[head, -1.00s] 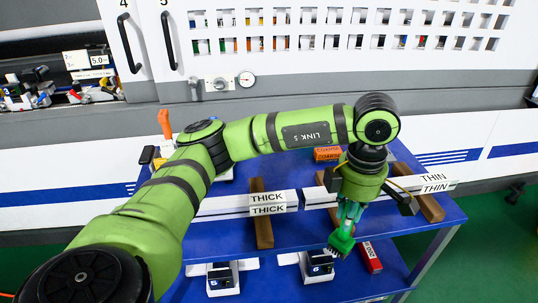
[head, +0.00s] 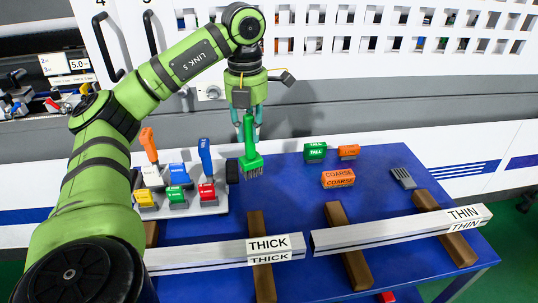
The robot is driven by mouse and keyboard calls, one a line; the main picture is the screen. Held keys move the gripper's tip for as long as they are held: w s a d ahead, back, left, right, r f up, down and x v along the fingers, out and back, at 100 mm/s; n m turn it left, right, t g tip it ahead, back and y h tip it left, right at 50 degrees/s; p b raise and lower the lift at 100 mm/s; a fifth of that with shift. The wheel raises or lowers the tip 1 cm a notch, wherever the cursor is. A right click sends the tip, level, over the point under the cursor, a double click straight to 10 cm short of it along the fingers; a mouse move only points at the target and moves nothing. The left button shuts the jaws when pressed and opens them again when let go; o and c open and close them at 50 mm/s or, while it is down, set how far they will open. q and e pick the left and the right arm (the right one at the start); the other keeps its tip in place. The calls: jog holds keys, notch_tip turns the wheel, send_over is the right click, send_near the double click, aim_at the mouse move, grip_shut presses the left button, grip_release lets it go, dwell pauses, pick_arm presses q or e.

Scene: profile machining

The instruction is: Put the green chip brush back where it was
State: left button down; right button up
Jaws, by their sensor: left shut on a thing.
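The green chip brush (head: 250,160) hangs with its bristles pointing down. My left gripper (head: 248,128) is shut on its handle. The brush is over the back part of the blue table (head: 295,210), just right of a pale rack (head: 180,211); the bristles look clear of the tabletop. The rack carries an orange-handled tool (head: 149,146), a blue-handled tool (head: 205,157) and several small coloured labelled blocks. My right gripper is not in view.
A black item (head: 232,172) stands beside the rack, close to the brush. Green TALL (head: 315,151) and orange COARSE (head: 338,179) blocks and a grey comb-like piece (head: 403,178) lie to the right. THICK (head: 215,256) and THIN (head: 390,231) profiles lie across brown bars in front.

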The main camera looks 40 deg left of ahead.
pick_arm(q)
jog(key=w+a+f+p, duration=0.3)
jog(key=w+f, duration=0.7)
jog(key=f, duration=0.1)
jog(key=shift+a+p, duration=0.2)
jog(key=shift+p, duration=0.2)
jog(key=c, duration=1.1)
grip_release()
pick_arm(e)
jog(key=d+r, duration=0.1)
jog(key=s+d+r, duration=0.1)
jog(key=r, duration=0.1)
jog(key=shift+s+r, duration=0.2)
pick_arm(q)
jog(key=shift+w+r, duration=0.1)
jog(key=shift+r, duration=0.05)
notch_tip(320, 180, up, 12)
jog(key=b, duration=0.2)
jog(key=shift+r+b, duration=0.1)
jog(key=shift+b, duration=0.2)
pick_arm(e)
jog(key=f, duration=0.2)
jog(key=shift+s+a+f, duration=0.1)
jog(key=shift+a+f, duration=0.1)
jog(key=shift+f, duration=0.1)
